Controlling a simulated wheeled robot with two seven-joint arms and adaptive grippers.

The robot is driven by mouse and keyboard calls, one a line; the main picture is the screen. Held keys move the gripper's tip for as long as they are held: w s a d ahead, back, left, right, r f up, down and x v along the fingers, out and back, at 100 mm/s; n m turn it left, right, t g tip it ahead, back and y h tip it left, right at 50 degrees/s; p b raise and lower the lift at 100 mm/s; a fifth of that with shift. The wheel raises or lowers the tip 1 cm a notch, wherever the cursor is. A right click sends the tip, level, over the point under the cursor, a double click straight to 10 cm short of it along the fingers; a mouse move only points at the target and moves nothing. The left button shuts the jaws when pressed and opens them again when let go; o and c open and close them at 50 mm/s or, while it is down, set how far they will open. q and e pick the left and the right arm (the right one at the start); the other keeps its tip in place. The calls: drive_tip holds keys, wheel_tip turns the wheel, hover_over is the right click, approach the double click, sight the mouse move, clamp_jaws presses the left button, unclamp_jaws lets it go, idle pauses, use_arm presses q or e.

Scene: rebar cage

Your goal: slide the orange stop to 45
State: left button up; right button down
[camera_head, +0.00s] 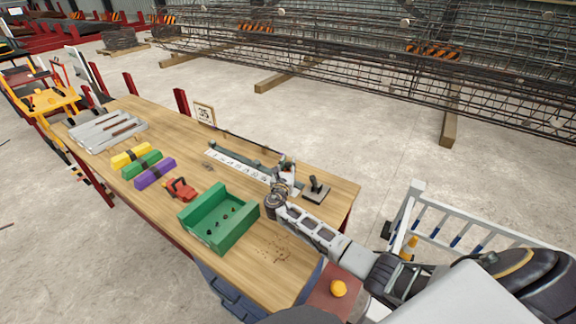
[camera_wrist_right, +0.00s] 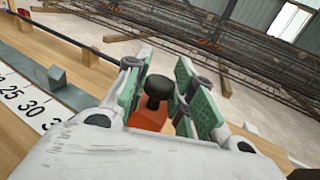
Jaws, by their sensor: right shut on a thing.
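The orange stop (camera_wrist_right: 150,118) with its black knob (camera_wrist_right: 158,90) sits between the green-padded fingers of my right gripper (camera_wrist_right: 160,92) in the right wrist view. The fingers are shut on the knob. The white scale (camera_wrist_right: 30,108) shows 25, 30 and part of another number to the left of the stop. The mark beside the stop is hidden by my gripper. In the head view, my right gripper (camera_head: 284,178) is at the right end of the scale rail (camera_head: 238,166) and mostly hides the stop. My left gripper is not in view.
A grey block (camera_wrist_right: 57,78) stands on the rail by 25 to 30. A framed number card (camera_head: 204,114) stands at the bench's back edge. A green tray (camera_head: 236,232), a red tool (camera_head: 181,189) and a black stand (camera_head: 315,190) lie near.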

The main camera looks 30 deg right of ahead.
drive_tip(key=shift+s+d, duration=0.1)
drive_tip(key=shift+s, duration=0.05)
drive_tip(key=shift+s+d+p, duration=0.2)
drive_tip(key=shift+s+p, duration=0.2)
drive_tip(key=shift+p, duration=0.15)
drive_tip(key=shift+s+d, duration=0.15)
drive_tip(key=shift+s, duration=0.1)
drive_tip(key=shift+s+d+p, duration=0.1)
drive_tip(key=shift+s+p, duration=0.1)
drive_tip(key=shift+p, duration=0.15)
drive_tip(key=shift+s+d, duration=0.1)
drive_tip(key=c, duration=1.5)
unclamp_jaws()
drive_tip(key=shift+o, duration=1.5)
drive_tip(key=shift+s+a, duration=0.4)
drive_tip(key=shift+s, duration=0.2)
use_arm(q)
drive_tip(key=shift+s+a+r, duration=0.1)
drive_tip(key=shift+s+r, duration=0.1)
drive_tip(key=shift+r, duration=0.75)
use_arm(e)
drive_tip(key=v, duration=1)
drive_tip(key=shift+s+a, duration=0.2)
drive_tip(key=shift+s, duration=0.05)
